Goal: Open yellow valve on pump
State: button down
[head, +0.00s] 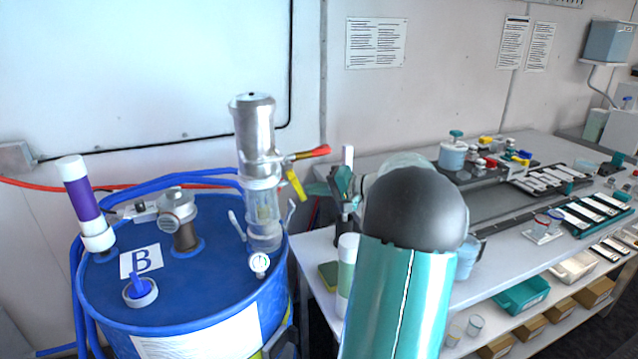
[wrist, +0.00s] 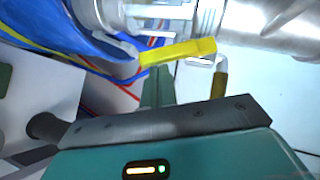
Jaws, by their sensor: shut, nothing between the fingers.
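The pump (head: 262,180) is a silver and clear upright cylinder on top of the blue drum (head: 190,290). Its yellow valve handle (head: 296,184) slants down to the right from the pump's side, just below a red-handled lever (head: 308,153). In the wrist view the yellow handle (wrist: 178,51) crosses the upper middle, beside the pump's body (wrist: 275,25). My gripper (head: 325,188) is just right of the handle, partly hidden behind my arm. In the wrist view my gripper's teal fingers (wrist: 158,85) are shut and empty, with tips close to the handle; contact cannot be told.
Blue hoses and a red hose (head: 20,184) run behind the drum. A workbench (head: 500,215) with bottles and trays fills the right.

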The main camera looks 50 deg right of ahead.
jog(key=shift+w+a+f+m+t+y, duration=0.25)
jog(key=shift+a+f+m+t, duration=0.2)
jog(key=shift+t, duration=0.05)
jog(key=shift+w+a+f+m+t+y, duration=0.25)
jog(key=shift+a+f+m+t, duration=0.15)
jog(key=shift+f+m+t, duration=0.1)
jog(key=v, duration=0.7)
jog(key=shift+s, duration=0.2)
